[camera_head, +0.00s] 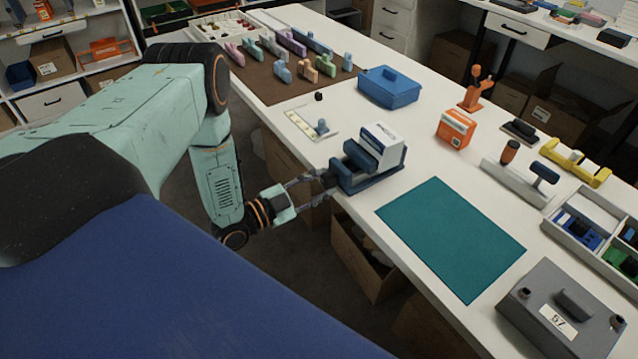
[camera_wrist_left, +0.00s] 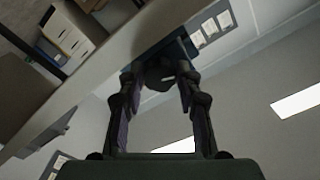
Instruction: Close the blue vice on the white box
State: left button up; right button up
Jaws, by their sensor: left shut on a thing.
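The blue vice (camera_head: 374,183) stands at the left edge of the white table. The white box (camera_head: 384,143) sits upright in it, beside the dark blue front jaw (camera_head: 359,158). Whether that jaw touches the box I cannot tell. My left gripper (camera_head: 328,176) reaches in level from the left, at the vice's near end beyond the table edge. In the left wrist view its fingers (camera_wrist_left: 162,78) are shut on the vice's dark handle, which is mostly in shadow. The vice's blue underside (camera_wrist_left: 182,50) shows behind it. My right gripper is not in view.
A teal mat (camera_head: 452,238) lies right of the vice, and a grey case (camera_head: 562,312) stands at the near right. An open carton (camera_head: 365,262) sits below the table edge.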

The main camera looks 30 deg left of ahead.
pick_arm(q)
jog(key=o, duration=1.1)
jog(key=shift+o, duration=0.2)
jog(key=v, duration=1.2)
jog(key=shift+f, duration=0.1)
